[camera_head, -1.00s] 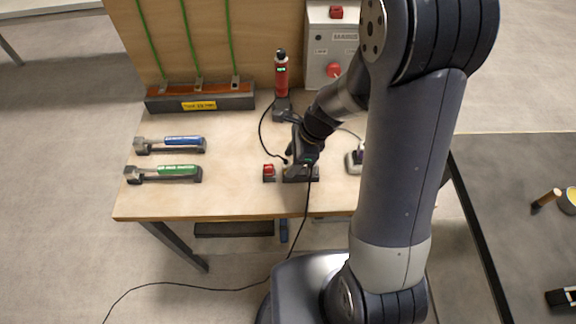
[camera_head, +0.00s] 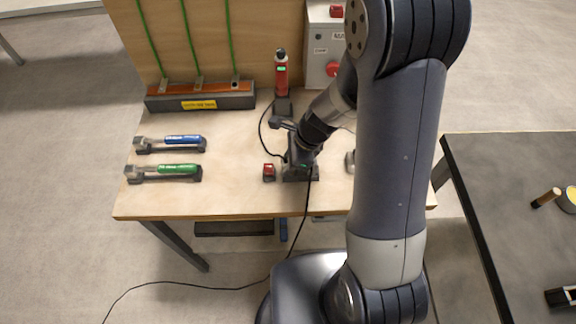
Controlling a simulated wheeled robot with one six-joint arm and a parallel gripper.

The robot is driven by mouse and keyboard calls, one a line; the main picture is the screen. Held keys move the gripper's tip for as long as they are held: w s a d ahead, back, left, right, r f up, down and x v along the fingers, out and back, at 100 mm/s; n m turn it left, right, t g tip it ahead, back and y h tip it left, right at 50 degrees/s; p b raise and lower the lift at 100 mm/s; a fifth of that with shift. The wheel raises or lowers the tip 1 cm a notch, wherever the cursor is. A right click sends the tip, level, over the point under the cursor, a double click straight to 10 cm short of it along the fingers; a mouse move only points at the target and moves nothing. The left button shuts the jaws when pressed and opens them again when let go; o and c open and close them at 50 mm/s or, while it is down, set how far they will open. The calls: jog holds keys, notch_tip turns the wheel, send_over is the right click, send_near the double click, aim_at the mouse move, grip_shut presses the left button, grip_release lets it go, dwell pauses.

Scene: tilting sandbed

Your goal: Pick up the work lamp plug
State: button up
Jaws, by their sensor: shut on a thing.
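The red work lamp (camera_head: 281,75) stands upright on a dark base near the back of the bench. Its black cord (camera_head: 262,137) loops down the left side to my gripper (camera_head: 298,163). My gripper is shut on the work lamp plug, just above the dark socket strip (camera_head: 301,174) near the bench's front edge. The jaws mostly hide the plug, and I cannot tell whether it touches the strip. Another black cord (camera_head: 306,205) runs from the strip over the front edge to the floor.
A red-topped block (camera_head: 269,172) sits just left of the strip. Blue-handled (camera_head: 182,140) and green-handled (camera_head: 176,169) tools lie at left. The bench (camera_head: 235,200) is clear at front left.

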grip_shut()
